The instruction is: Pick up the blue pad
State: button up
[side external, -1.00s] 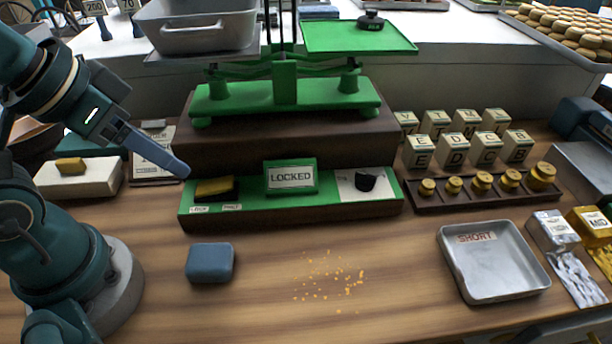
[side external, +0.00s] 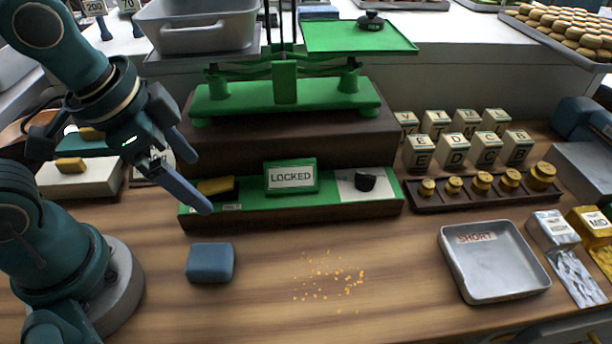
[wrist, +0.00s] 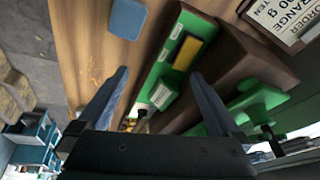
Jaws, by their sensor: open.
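The blue pad (side external: 210,262) lies flat on the wooden table in the side external view, left of the scattered yellow crumbs. It also shows near the top of the wrist view (wrist: 127,18). My gripper (side external: 203,184) is open and empty, above and behind the pad, close to the left end of the green board. In the wrist view my gripper's two blue fingers (wrist: 158,82) are spread apart, with the pad beyond them and nothing between them.
A green board (side external: 330,203) with a LOCKED sign (side external: 290,177) stands behind the pad, below the green balance scale (side external: 285,95). Yellow crumbs (side external: 330,281) lie right of the pad. A metal tray (side external: 495,265) is further right. The table around the pad is clear.

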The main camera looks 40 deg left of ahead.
aim_at(208, 256)
jog(key=s+d+f+m+g, duration=0.1)
jog(key=f, duration=0.1)
jog(key=s+d+f+m+g, duration=0.1)
jog(key=f, duration=0.2)
jog(key=s+d+f+m+g, duration=0.1)
jog(key=f+m+g, duration=0.1)
jog(key=shift+d+f, duration=0.15)
jog(key=shift+d, duration=0.1)
jog(key=shift+f, duration=2.45)
jog(key=c, duration=1.4)
jog(key=shift+r, duration=0.15)
jog(key=shift+r, duration=0.8)
notch_tip(208, 256, up, 2)
jog(key=shift+r, duration=0.1)
jog(key=a+r, duration=0.2)
jog(key=a, duration=0.2)
jog(key=a+r, duration=0.2)
jog(key=a, duration=0.1)
jog(key=a+r, duration=0.3)
jog(key=a, duration=0.1)
jog(key=shift+w+a, duration=0.25)
jog(key=shift+a, duration=0.1)
